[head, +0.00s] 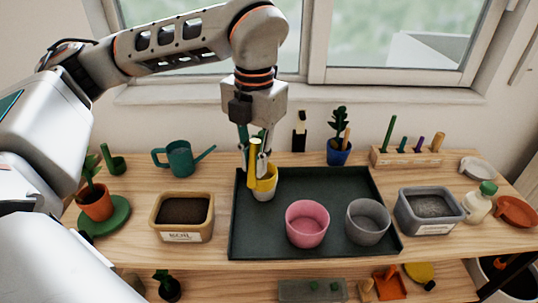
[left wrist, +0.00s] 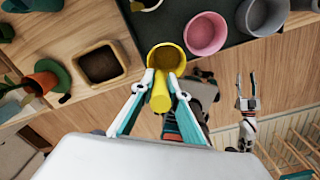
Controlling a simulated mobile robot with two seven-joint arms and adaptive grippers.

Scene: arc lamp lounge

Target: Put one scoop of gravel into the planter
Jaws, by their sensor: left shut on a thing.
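My left gripper (head: 254,150) is shut on the handle of a yellow scoop (head: 253,165), over the tray's left part. The left wrist view shows the scoop's round bowl (left wrist: 167,57) just beyond the fingers; its inside looks yellow-brown, and I cannot tell whether it holds anything. A pink pot (head: 307,236) and a grey pot (head: 368,233) stand on the tray; which is the planter is not clear. Grey gravel fills a grey bin (head: 432,228) at right. My right gripper (left wrist: 245,88) shows open and empty in the left wrist view.
The dark tray (head: 335,185) covers the table's middle. A tan soil bin (head: 163,228), a teal watering can (head: 180,160) and an orange potted plant stand left. A white bottle (head: 479,205) and an orange dish stand right of the gravel. A pegged wooden rack (head: 405,160) is behind.

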